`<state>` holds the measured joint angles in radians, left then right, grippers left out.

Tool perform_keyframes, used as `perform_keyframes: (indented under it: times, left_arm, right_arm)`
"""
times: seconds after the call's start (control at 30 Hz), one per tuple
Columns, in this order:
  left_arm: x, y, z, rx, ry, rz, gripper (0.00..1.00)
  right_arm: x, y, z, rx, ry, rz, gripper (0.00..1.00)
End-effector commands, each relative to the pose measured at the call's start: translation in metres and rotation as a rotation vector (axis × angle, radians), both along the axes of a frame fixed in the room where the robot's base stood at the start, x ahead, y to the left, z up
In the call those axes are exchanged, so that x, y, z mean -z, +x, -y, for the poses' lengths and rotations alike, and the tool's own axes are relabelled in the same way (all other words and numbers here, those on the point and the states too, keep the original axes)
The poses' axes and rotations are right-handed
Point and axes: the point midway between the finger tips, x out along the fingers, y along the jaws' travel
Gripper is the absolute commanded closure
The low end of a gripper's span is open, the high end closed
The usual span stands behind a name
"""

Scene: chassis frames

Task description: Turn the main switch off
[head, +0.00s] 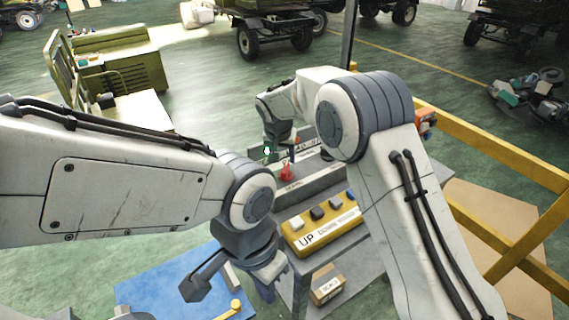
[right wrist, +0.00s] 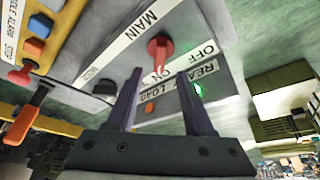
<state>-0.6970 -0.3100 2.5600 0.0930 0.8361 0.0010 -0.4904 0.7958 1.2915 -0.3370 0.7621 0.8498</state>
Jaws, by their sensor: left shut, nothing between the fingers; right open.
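The main switch is a red rotary handle (head: 286,172) on a grey sloped panel of the console (head: 312,182). In the right wrist view the red handle (right wrist: 160,48) stands by the MAIN label, its lever pointing toward ON, with OFF printed to one side. My right gripper (right wrist: 159,78) is open, its two fingers straddling the view of the handle's lever; I cannot tell whether they touch it. My left gripper (head: 267,290) is shut and empty, low in front of the console.
A green lamp (right wrist: 198,90) and an orange lamp (right wrist: 150,107) sit near the READY and LOAD labels. A yellow button box (head: 325,225) marked UP is on the console's near side. A small carton (head: 327,286) lies below. A yellow railing (head: 490,225) stands at right.

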Motion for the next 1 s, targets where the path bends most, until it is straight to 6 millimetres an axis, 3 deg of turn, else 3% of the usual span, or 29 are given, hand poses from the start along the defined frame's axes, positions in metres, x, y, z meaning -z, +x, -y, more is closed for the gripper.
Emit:
perform_keyframes:
  times: [0.3, 0.73, 0.87, 1.0]
  left_arm:
    - [-0.020, 0.000, 0.000, -0.001, 0.000, 0.000, 1.00]
    - [-0.022, 0.000, 0.000, -0.001, 0.000, 0.000, 1.00]
    - [-0.022, 0.000, 0.000, -0.001, 0.000, 0.000, 1.00]
    - [-0.022, 0.000, 0.000, -0.001, 0.000, 0.000, 1.00]
  right_arm:
    - [0.047, 0.019, 0.004, -0.001, -0.001, -0.002, 0.47]
    - [0.058, 0.023, 0.004, -0.001, 0.001, 0.000, 0.47]
    - [0.058, 0.023, 0.004, -0.001, 0.001, 0.000, 0.97]
    - [0.057, 0.023, 0.004, -0.001, 0.001, 0.000, 1.00]
